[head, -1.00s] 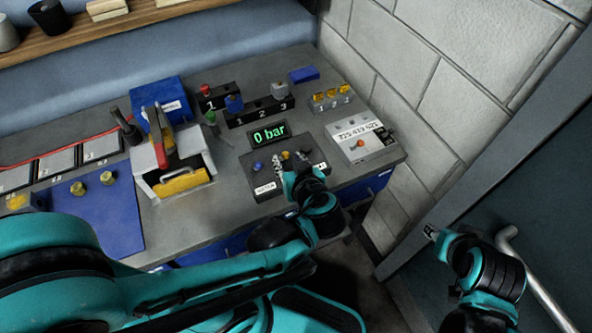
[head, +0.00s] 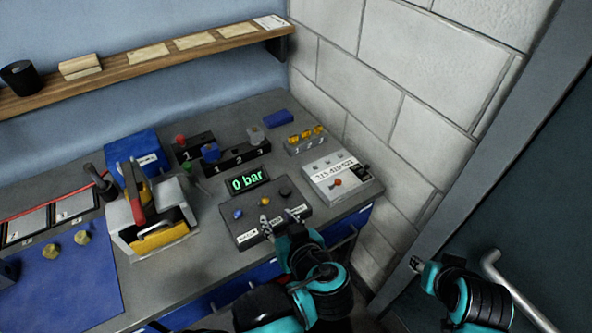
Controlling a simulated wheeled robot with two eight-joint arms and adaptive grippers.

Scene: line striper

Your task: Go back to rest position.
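My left gripper (head: 279,219) is at the front edge of the dark control box (head: 240,222) with the "0 bar" display (head: 249,180). Its two fingertips are spread apart, with nothing seen between them. They overlap the box's front labels; I cannot tell whether they touch it. My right gripper (head: 417,264) is at the lower right, in front of the dark door, away from the bench. Its fingers are too small and edge-on to tell whether they are open.
The grey bench (head: 205,255) holds a numbered switch box (head: 335,180), a blue box (head: 135,158), a tool with a yellow part (head: 150,220) and a blue mat (head: 65,285). A wooden shelf (head: 130,62) hangs behind. A door handle (head: 515,290) is near my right arm.

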